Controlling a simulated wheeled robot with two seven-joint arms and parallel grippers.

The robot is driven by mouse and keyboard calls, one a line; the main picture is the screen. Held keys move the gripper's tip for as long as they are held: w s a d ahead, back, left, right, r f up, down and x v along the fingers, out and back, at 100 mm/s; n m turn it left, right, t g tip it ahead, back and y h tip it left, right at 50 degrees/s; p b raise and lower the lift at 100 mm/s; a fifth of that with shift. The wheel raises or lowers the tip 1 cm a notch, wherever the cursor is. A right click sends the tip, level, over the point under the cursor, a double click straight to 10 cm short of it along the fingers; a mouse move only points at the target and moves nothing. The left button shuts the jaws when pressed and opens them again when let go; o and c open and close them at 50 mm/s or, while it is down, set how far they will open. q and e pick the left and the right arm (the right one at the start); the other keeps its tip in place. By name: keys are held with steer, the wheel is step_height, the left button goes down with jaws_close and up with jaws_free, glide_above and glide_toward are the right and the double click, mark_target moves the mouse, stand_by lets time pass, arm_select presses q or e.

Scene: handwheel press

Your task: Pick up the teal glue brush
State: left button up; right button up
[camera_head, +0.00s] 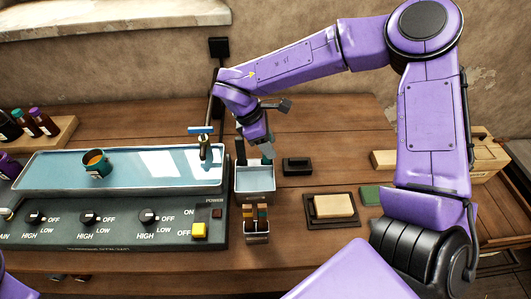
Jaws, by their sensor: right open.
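My right gripper (255,153) is open and points down just above a pale metal bin (254,186) right of the long tray. A small teal-grey piece (267,151) shows at the right side of its jaws. It may be the teal glue brush, but I cannot tell it from a fingertip. The gripper hides part of the bin's back. A smaller box (256,238) in front of the bin holds several upright pieces with orange and dark ends. My left gripper is out of view.
A black block (297,166), cream block (333,206) and green pad (370,196) lie right of the bin.

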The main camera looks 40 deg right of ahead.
steer(key=shift+w+f, duration=0.15)
steer(key=shift+f, duration=0.1)
steer(key=shift+d+r, duration=0.1)
steer(key=shift+s+r, duration=0.15)
steer(key=shift+s, duration=0.3)
steer(key=shift+c, duration=1.2)
steer(key=shift+s+r, duration=0.1)
steer(key=shift+s, duration=0.05)
steer(key=c, duration=0.5)
jaws_close()
